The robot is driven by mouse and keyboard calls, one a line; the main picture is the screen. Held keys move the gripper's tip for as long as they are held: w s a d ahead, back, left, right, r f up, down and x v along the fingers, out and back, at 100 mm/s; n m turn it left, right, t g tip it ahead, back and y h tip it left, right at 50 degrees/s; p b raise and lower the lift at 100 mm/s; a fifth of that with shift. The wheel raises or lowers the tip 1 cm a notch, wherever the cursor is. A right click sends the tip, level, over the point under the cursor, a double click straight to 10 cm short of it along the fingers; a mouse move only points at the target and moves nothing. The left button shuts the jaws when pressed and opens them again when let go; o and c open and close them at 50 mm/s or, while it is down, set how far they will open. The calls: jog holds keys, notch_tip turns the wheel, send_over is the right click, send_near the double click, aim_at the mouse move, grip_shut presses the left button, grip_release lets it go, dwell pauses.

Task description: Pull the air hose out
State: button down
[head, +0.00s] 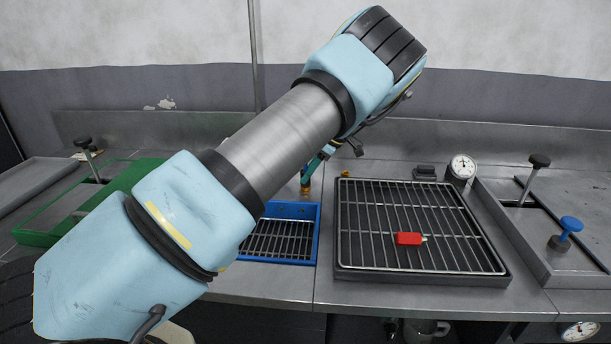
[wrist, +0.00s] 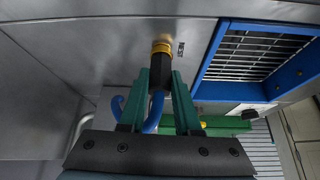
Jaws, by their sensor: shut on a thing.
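The blue air hose (wrist: 154,110) loops between and beside my gripper's fingers in the wrist view. It appears to run to a black connector (wrist: 160,72). My gripper (wrist: 161,80) has green fingers, one on each side of this connector, and is shut on it. A yellow brass-coloured fitting (wrist: 161,47) sits at the connector's far end, against the steel surface. The fitting also shows in the head view (head: 305,188), behind the blue tray. I cannot tell whether connector and fitting are fully joined. My arm hides part of this area in the head view.
A blue tray with a grate (head: 318,238) stands close to the fitting. A larger grey rack (head: 375,255) holds a red block (head: 409,239). A pressure gauge (head: 462,167) is behind it. A green frame (head: 32,238) lies at left, and a blue knob (head: 571,224) stands at right.

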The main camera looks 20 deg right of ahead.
jog(key=shift+r, duration=0.2)
jog(key=shift+r+p, duration=1.15)
jog(key=shift+r, duration=1.2)
